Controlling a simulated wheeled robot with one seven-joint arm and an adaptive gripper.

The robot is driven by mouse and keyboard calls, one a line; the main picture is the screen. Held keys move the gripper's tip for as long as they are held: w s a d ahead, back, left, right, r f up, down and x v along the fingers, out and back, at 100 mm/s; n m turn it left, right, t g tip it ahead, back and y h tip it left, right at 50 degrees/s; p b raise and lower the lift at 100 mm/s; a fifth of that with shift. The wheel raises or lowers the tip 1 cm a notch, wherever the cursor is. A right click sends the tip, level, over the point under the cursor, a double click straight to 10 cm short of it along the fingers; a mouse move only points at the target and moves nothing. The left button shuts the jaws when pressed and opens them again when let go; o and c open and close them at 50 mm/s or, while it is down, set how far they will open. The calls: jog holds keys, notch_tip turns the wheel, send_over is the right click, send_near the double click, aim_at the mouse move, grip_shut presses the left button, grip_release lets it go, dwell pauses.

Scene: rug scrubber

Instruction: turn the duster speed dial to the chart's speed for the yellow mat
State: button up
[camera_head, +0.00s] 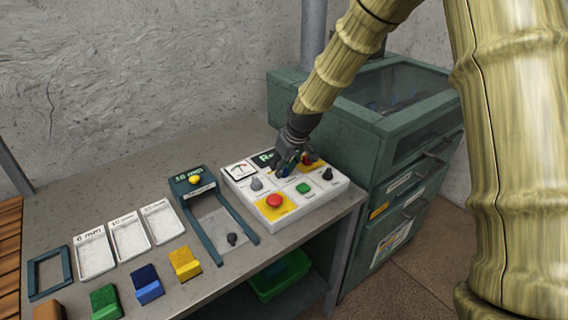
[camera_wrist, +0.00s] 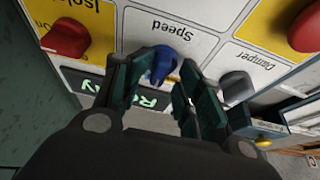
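The speed dial is a blue knob (camera_wrist: 163,62) under the label "Speed" on the white control panel (camera_head: 322,203). In the wrist view the panel appears upside down. My gripper (camera_wrist: 165,78) is open over the dial, with dark green fingers on either side of it. The left finger lies very close to the knob; I cannot tell whether it touches. In the head view my gripper (camera_head: 289,163) is down at the panel's back and mostly hides the dial. The yellow mat (camera_head: 184,263) lies at the bench's front. A coloured sheet (camera_head: 391,243) on the green cabinet is unreadable.
Around the dial are a red isolator knob (camera_wrist: 66,38), a grey damper knob (camera_wrist: 236,87) and a red push button (camera_head: 274,200). A green-display gauge frame (camera_head: 192,180) stands to the left. Blue (camera_head: 147,284) and green (camera_head: 105,301) mats line the front. The green cabinet (camera_head: 400,125) borders the right.

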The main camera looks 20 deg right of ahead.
jog(key=shift+d+r, duration=0.1)
dwell(0.3)
jog(key=shift+r, duration=0.45)
jog(key=v, duration=1.1)
jog(key=shift+s, duration=0.2)
